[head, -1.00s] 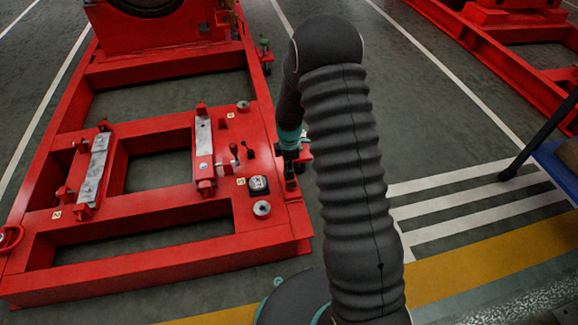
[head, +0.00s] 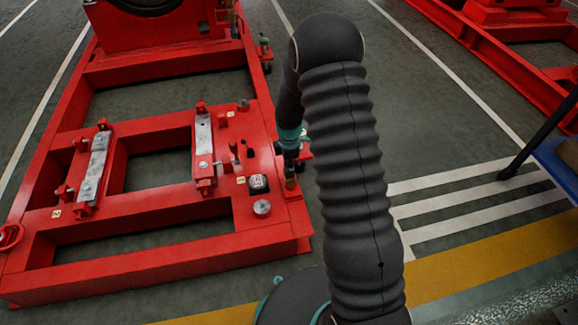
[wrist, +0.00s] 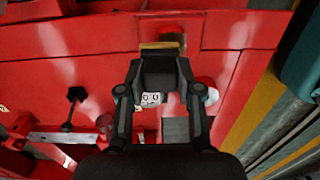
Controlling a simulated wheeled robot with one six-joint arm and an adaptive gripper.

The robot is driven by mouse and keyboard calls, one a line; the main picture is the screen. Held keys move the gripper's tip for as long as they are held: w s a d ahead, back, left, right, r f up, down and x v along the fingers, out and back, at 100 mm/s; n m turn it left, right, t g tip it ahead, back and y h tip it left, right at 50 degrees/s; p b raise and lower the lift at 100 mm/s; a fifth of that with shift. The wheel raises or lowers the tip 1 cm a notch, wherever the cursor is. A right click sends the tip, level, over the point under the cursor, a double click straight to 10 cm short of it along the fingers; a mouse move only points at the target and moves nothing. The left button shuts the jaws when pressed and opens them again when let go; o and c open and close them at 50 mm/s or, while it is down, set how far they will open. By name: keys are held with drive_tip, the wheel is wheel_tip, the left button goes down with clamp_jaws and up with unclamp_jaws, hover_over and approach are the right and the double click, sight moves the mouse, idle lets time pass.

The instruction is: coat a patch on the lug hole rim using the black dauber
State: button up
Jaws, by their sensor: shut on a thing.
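My gripper (wrist: 158,66) is in the middle of the wrist view, its fingers closed on a dark block, which I take to be the black dauber (wrist: 155,83). In the head view my gripper (head: 290,172) hangs at the right edge of the red base frame (head: 170,255), partly behind my arm. Just past the fingertips in the wrist view is a tan strip (wrist: 160,47) against red metal. I cannot tell whether it touches the dauber. The lug hole rim and any coating on it cannot be made out clearly.
A black-and-white box (head: 258,184) and a round metal boss (head: 262,208) stand on the frame near my gripper. Two grey bars (head: 93,165) (head: 203,140) with red clamps lie further left. A blue surface (head: 560,165) is at the right.

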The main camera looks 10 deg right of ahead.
drive_tip(key=shift+f+b, duration=0.65)
drive_tip(key=shift+f, duration=0.35)
drive_tip(key=shift+s, duration=0.1)
drive_tip(key=shift+s+r, duration=0.15)
drive_tip(key=shift+s, duration=0.35)
drive_tip(key=shift+s, duration=0.1)
drive_tip(key=shift+s, duration=0.95)
drive_tip(key=shift+w, duration=0.1)
